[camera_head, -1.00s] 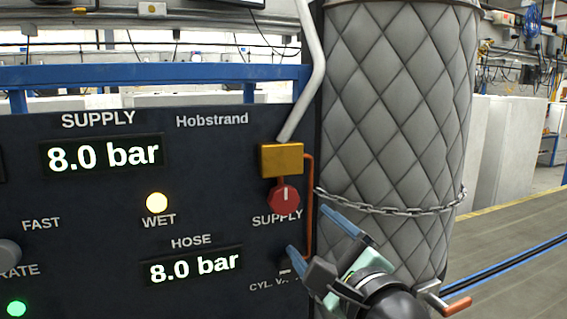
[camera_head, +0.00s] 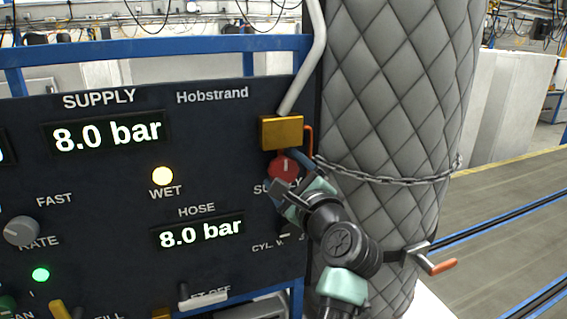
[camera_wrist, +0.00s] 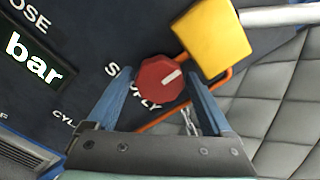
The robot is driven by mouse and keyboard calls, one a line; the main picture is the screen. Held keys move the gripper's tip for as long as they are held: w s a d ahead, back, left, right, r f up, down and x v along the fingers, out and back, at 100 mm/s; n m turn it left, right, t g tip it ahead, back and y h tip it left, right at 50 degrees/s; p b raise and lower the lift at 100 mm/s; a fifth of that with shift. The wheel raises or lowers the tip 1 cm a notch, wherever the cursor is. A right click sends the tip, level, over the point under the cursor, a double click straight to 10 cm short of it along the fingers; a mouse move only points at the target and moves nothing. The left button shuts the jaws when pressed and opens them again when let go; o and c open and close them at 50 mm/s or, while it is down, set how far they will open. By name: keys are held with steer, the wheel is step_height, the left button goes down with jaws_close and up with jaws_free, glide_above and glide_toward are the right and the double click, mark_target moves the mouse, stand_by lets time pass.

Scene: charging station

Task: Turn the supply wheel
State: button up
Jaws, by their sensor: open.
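The supply wheel (camera_head: 283,168) is a red knob with a white pointer mark, set on the dark panel below a yellow valve block (camera_head: 281,132). In the wrist view the red wheel (camera_wrist: 160,79) shows between and just beyond my two blue fingers, with its white mark slanting to the upper right. My gripper (camera_wrist: 161,95) is open, with one finger on each side of the wheel. I cannot tell whether the fingers touch it. In the head view my gripper (camera_head: 288,172) partly covers the wheel and the SUPPLY label.
The panel shows a supply display (camera_head: 107,132) and a hose display (camera_head: 200,233), both reading 8.0 bar, and a lit yellow WET lamp (camera_head: 162,175). A quilted grey cylinder (camera_head: 395,90) with a chain (camera_head: 400,179) stands close at the right. An orange tube runs beside the wheel.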

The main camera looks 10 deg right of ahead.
steer(key=shift+w+a, duration=0.1)
steer(key=shift+w, duration=0.45)
steer(key=shift+c, duration=0.3)
steer(key=c, duration=1)
